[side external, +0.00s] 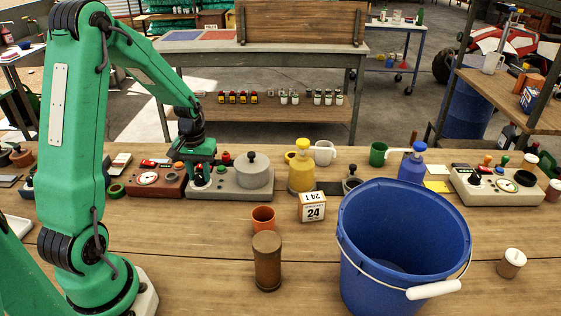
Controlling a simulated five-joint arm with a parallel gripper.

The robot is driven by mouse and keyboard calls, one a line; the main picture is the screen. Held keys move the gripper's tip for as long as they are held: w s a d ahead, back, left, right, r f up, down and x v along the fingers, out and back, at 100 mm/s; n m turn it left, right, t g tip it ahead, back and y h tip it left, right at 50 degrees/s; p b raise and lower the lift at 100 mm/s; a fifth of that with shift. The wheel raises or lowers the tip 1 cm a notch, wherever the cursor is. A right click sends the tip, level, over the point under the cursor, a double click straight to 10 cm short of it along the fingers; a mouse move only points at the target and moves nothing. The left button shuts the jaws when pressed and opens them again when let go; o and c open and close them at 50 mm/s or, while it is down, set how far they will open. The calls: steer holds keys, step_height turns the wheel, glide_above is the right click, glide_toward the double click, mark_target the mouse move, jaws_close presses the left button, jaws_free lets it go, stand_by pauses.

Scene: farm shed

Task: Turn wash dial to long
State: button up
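My gripper (200,178) points down at the left end of a grey control box (230,194) on the bench. Its fingertips are small here and partly hidden, so I cannot tell whether they are open or touch a control. The grey box carries a large round grey knob (254,172) on its right and a small red knob (226,158) at its back. A brown box (150,192) with a white round dial face (147,179) stands left of it. No label reading wash or long is legible, so I cannot tell which control is the wash dial.
A yellow pump bottle (302,172) stands right of the grey box. An orange cup (263,216), a brown cylinder (267,262), a 24 block (313,207) and a large blue bucket (385,270) are nearer. A cream control box (490,190) is far right.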

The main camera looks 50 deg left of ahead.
steer(key=shift+m, duration=0.3)
steer(key=m, duration=0.7)
steer(key=shift+m, duration=0.3)
steer(key=m, duration=0.3)
steer(key=shift+m, duration=0.3)
steer(key=m, duration=0.4)
stand_by(0.4)
steer(key=o, duration=1)
